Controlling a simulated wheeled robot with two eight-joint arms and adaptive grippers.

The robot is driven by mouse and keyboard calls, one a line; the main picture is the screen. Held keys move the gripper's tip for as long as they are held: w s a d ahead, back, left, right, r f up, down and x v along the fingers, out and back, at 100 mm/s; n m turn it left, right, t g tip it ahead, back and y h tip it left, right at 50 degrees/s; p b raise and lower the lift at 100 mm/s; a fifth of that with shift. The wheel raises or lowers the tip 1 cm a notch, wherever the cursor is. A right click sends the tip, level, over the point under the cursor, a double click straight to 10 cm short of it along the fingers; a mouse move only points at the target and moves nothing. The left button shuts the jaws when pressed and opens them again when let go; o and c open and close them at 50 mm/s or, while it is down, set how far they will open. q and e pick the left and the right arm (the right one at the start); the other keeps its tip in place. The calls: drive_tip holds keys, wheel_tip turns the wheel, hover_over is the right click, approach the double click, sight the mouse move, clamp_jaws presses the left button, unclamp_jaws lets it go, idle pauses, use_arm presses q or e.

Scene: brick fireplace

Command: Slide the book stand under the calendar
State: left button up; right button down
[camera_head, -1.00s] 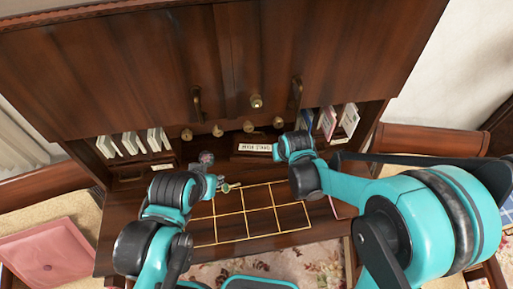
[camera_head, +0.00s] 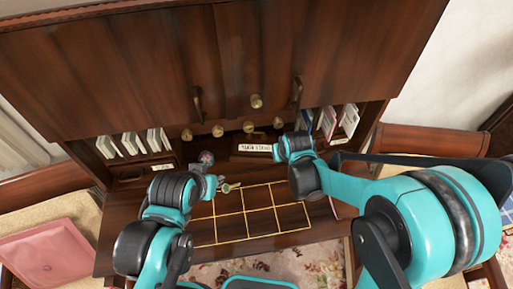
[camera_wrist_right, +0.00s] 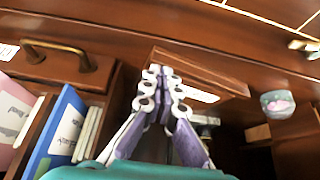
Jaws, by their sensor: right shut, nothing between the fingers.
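A dark wooden block with a white label ending in "STAND" (camera_head: 255,147), which I take for the book stand, sits at the back of the desk. In the right wrist view the block (camera_wrist_right: 205,68) lies just beyond my right gripper (camera_wrist_right: 163,72), whose fingers are together and empty, with the tips close to its end; contact is unclear. In the head view my right arm hides most of these fingers. The gold-lined grid (camera_head: 250,213) on the desk top looks like the calendar. My left gripper (camera_head: 222,185) is near the grid's left corner; its fingers are unclear.
Blue and pink booklets (camera_wrist_right: 55,130) stand in a slot beside the right gripper. A brass drawer handle (camera_wrist_right: 65,52) is near them. White cards (camera_head: 130,143) fill the left slots. Brass knobs (camera_head: 248,126) line the back. A small jar (camera_wrist_right: 278,103) stands further along.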

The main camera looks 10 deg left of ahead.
sight(270, 157)
drive_tip(key=shift+f, duration=0.15)
drive_tip(key=shift+f+b, duration=1.05)
drive_tip(key=shift+b, duration=0.05)
drive_tip(key=shift+s+f+b, duration=0.65)
drive_tip(key=shift+f+b, duration=0.2)
drive_tip(key=shift+b, duration=0.1)
drive_tip(key=shift+w+f, duration=0.3)
drive_tip(key=shift+w, duration=0.3)
drive_tip(key=shift+r, duration=0.1)
drive_tip(key=shift+w+a, duration=0.1)
drive_tip(key=shift+w+a+b, duration=0.15)
drive_tip(key=shift+w+a, duration=0.5)
drive_tip(key=shift+a, duration=0.2)
drive_tip(key=shift+w+a+b, duration=0.15)
drive_tip(key=shift+w+a, duration=0.5)
drive_tip(key=shift+a, duration=0.2)
drive_tip(key=shift+s+d, duration=0.1)
